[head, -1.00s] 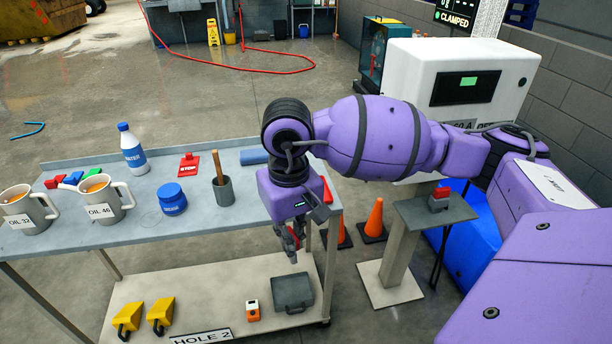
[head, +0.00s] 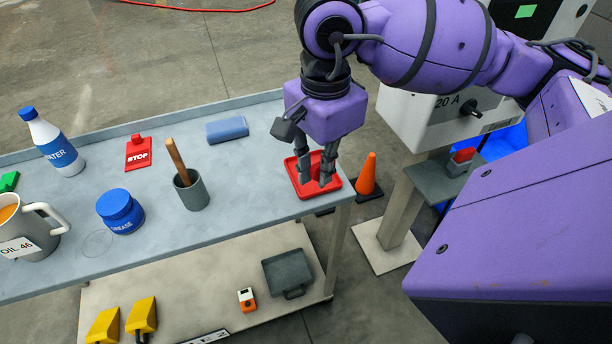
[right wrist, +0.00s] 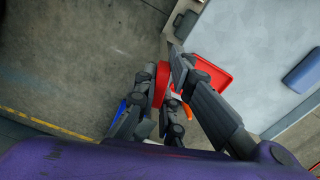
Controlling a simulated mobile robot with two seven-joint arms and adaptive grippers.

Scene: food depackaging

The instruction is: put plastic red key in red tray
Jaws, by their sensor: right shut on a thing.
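The red tray (head: 299,194) is a shallow square dish at the right end of the grey table; it also shows in the right wrist view (right wrist: 218,72). My right gripper (head: 318,180) points down over the tray in the head view, its fingers overlapping the tray's inside. It is shut on the plastic red key, which shows as a red patch between the fingers in the right wrist view (right wrist: 161,83). The fingers hide much of the key, and I cannot tell whether it touches the tray. My left gripper is not in view.
On the table (head: 255,165) stand a blue block (head: 227,130), a grey mortar (head: 192,192), a red STOP tag (head: 138,153), a grease jar (head: 120,212), a water bottle (head: 52,145) and an oil mug (head: 35,232). An orange cone (head: 367,175) stands beyond the table's right end.

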